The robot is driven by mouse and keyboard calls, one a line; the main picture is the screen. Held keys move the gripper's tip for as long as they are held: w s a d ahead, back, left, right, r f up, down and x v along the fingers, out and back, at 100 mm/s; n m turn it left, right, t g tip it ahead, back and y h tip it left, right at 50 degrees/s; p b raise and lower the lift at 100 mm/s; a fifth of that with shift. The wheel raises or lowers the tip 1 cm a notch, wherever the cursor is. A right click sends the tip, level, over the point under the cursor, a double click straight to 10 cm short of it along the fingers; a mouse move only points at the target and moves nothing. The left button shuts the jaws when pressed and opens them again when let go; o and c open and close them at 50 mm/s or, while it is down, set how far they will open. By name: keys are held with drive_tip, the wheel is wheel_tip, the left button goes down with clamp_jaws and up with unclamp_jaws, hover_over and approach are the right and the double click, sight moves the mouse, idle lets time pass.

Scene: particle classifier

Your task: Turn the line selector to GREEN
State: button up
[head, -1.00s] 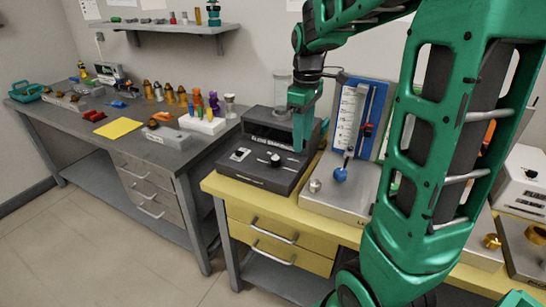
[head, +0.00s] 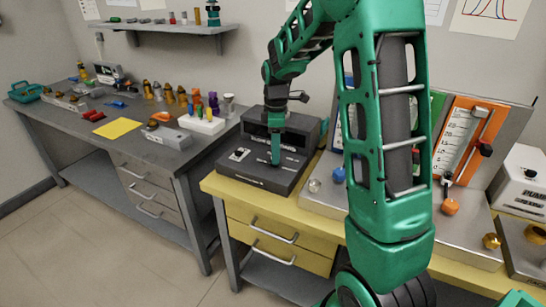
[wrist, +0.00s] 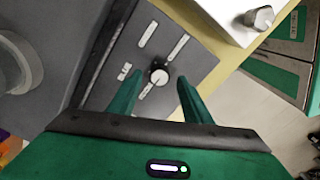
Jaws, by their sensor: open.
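A dark console (head: 249,171) sits at the left end of the yellow bench. In the wrist view, a round knob (wrist: 159,72) with a light top stands on the console panel (wrist: 196,62), with several pale label strips around it. I cannot read the labels or tell which one the knob points to. My gripper (wrist: 159,80) is open, with one finger on each side of the knob and gaps visible. In the head view, my gripper (head: 276,160) points down over the console's front panel and hides the knob.
A small white-and-dark switch (head: 239,154) is on the console's left. A metal stand with a blue knob (head: 339,174) is to the right, partly behind my arm. An orange gauge panel (head: 468,130) stands farther right. The left grey bench holds several small items.

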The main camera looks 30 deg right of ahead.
drive_tip(key=shift+f, duration=1.25)
drive_tip(key=shift+c, duration=0.7)
drive_tip(key=c, duration=0.9)
drive_tip(key=shift+a, duration=0.1)
